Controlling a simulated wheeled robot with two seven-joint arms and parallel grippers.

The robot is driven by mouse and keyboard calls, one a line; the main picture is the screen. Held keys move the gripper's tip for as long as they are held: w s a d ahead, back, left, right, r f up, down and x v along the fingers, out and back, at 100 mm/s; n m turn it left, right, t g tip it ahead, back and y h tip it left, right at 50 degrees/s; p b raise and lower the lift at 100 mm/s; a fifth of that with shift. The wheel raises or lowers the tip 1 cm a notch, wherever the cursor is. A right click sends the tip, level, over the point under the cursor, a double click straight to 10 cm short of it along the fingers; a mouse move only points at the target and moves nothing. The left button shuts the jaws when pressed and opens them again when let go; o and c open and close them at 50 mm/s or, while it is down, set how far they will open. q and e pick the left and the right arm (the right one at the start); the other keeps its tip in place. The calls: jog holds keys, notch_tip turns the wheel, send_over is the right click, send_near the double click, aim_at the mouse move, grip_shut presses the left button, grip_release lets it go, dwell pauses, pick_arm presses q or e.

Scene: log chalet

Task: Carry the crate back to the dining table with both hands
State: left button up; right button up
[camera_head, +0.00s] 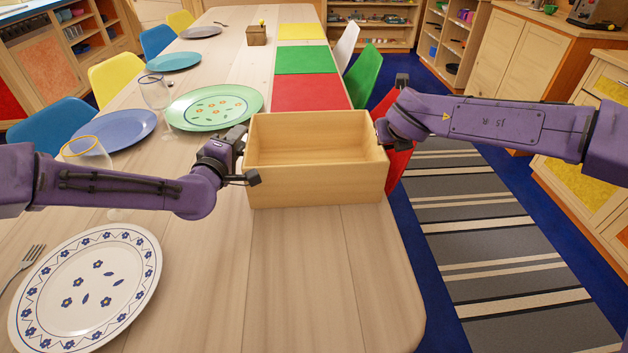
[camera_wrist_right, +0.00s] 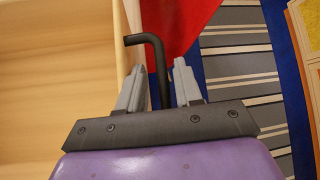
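An open, empty wooden crate (camera_head: 316,185) stands upright on the dining table (camera_head: 300,290), close to the table's right edge. It appears to rest on the tabletop. My left gripper (camera_head: 241,160) is at the crate's left wall; its fingers are too small and dark to tell whether they hold anything. My right gripper is at the crate's right wall, largely hidden in the head view. In the right wrist view my right gripper (camera_wrist_right: 158,88) has its two grey fingers apart, with a dark bent handle (camera_wrist_right: 157,60) between them and gaps on both sides. The crate's wood (camera_wrist_right: 55,80) fills the left there.
A green plate (camera_head: 214,106), a blue plate (camera_head: 122,130), a patterned white plate (camera_head: 88,290) and wine glasses (camera_head: 155,92) stand left of the crate. A red placemat (camera_head: 308,92) lies behind it. Chairs line both sides. The tabletop in front is clear.

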pick_arm(q)
jog(key=shift+a+r, duration=0.15)
jog(key=shift+a, duration=0.05)
pick_arm(e)
jog(key=shift+d+r, duration=0.1)
jog(key=shift+d, duration=0.05)
pick_arm(q)
jog(key=shift+s+a, duration=0.15)
jog(key=shift+s, duration=0.1)
jog(key=v, duration=1.1)
jog(key=shift+s, duration=0.2)
pick_arm(e)
jog(key=v, duration=1.2)
